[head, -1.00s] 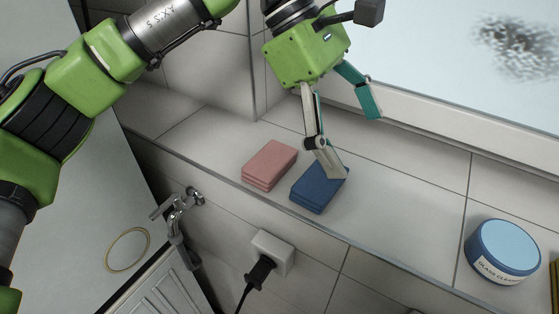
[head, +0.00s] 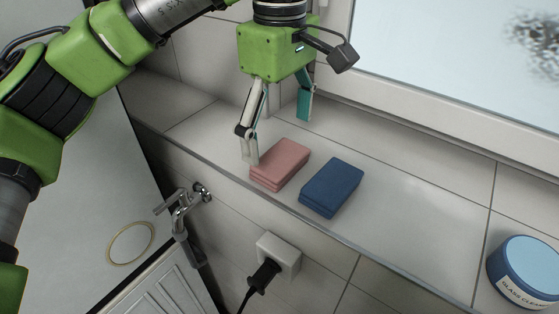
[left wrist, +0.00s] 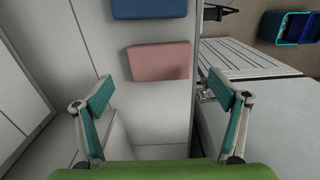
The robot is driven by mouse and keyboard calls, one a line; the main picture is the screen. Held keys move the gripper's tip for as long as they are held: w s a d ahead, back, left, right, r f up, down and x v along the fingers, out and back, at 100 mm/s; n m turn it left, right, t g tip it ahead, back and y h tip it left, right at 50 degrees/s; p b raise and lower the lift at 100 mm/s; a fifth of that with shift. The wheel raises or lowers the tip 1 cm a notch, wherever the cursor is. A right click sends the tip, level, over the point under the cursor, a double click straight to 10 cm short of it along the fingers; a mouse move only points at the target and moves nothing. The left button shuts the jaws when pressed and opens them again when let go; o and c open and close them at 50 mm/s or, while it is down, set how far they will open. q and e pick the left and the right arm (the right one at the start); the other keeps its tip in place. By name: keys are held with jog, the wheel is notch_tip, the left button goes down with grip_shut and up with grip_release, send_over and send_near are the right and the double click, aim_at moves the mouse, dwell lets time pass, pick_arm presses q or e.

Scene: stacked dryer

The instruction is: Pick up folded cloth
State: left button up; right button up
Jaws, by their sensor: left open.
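Two folded cloths lie side by side on the tiled ledge. The pink folded cloth (head: 280,164) is on the left and the blue folded cloth (head: 331,187) is just right of it, with a narrow gap. My left gripper (head: 278,140) is open and empty, above and just behind the pink cloth; one finger shows in front of the cloth's left end. In the left wrist view, the open gripper (left wrist: 160,98) has its fingers wide apart, with the pink cloth (left wrist: 158,61) ahead between them and the blue cloth (left wrist: 149,8) beyond. My right gripper is not in view.
The tiled ledge (head: 410,230) is clear right of the blue cloth up to a round glass cleaner tin (head: 524,270). A window frame (head: 430,118) borders it behind. Below are a tap (head: 182,205) and a plugged socket (head: 279,252).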

aim_at(280, 157)
pick_arm(q)
jog(key=shift+s+f, duration=0.1)
jog(key=shift+f, duration=0.3)
notch_tip(280, 157, down, 4)
jog(key=shift+r+p, duration=0.2)
jog(key=shift+p, duration=0.8)
jog(key=shift+f, duration=0.4)
jog(key=shift+c, duration=0.7)
jog(key=c, duration=0.9)
jog(key=shift+r+b, duration=0.55)
jog(key=s+d+r+b, duration=0.1)
jog(key=s+r, duration=0.3)
jog(key=s+d+r+b, duration=0.1)
jog(key=s+r+b, duration=0.1)
jog(key=s+r, duration=0.2)
jog(key=s+d+r+b, duration=0.1)
jog(key=s+r, duration=0.3)
jog(key=s, duration=0.1)
jog(key=shift+s+d, duration=0.1)
jog(key=shift+s, duration=0.3)
